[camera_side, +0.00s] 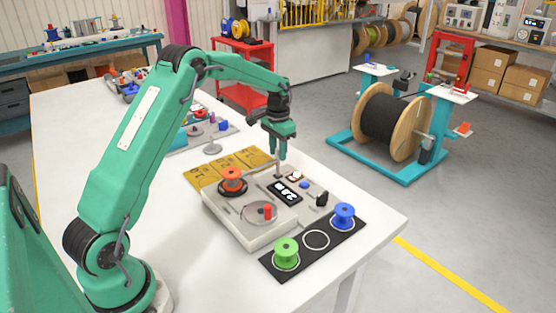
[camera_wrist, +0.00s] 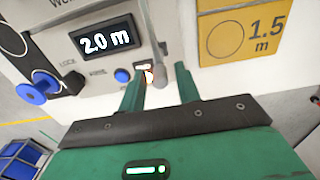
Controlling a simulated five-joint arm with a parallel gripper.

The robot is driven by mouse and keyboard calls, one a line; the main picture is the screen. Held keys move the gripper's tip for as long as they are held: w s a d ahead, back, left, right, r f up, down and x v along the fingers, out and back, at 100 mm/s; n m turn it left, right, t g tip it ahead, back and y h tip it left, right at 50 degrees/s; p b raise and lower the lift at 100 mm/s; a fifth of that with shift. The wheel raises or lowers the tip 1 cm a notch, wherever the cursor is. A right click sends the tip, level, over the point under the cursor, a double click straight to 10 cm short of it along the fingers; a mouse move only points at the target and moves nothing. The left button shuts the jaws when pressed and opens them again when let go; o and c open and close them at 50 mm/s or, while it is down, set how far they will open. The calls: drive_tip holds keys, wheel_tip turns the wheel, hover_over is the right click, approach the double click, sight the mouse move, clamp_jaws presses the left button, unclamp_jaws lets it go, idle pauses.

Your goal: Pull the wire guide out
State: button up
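In the wrist view, a thin grey rod with a rounded end, which looks like the wire guide (camera_wrist: 157,72), stands out from the pale machine (camera_wrist: 105,12). My gripper (camera_wrist: 158,76) has its two green fingers apart, one on each side of the rod, with gaps showing. In the side view my gripper (camera_side: 281,157) points down over the far edge of the machine (camera_side: 246,233), and the guide is hard to make out below the fingertips. The display (camera_wrist: 107,39) reads 2.0 m.
A red spool (camera_side: 232,176) and a round dial with a red knob (camera_side: 267,211) sit on the machine. A black mat (camera_side: 343,236) in front holds a green spool (camera_side: 286,250) and a blue spool (camera_side: 343,214). Yellow length plates (camera_side: 226,166) lie behind the machine.

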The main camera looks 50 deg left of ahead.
clamp_jaws()
drive_tip(key=shift+w, duration=1.65)
drive_tip(key=shift+o, duration=0.4)
unclamp_jaws()
drive_tip(key=shift+r, duration=0.1)
wheel_tip(320, 180, up, 7)
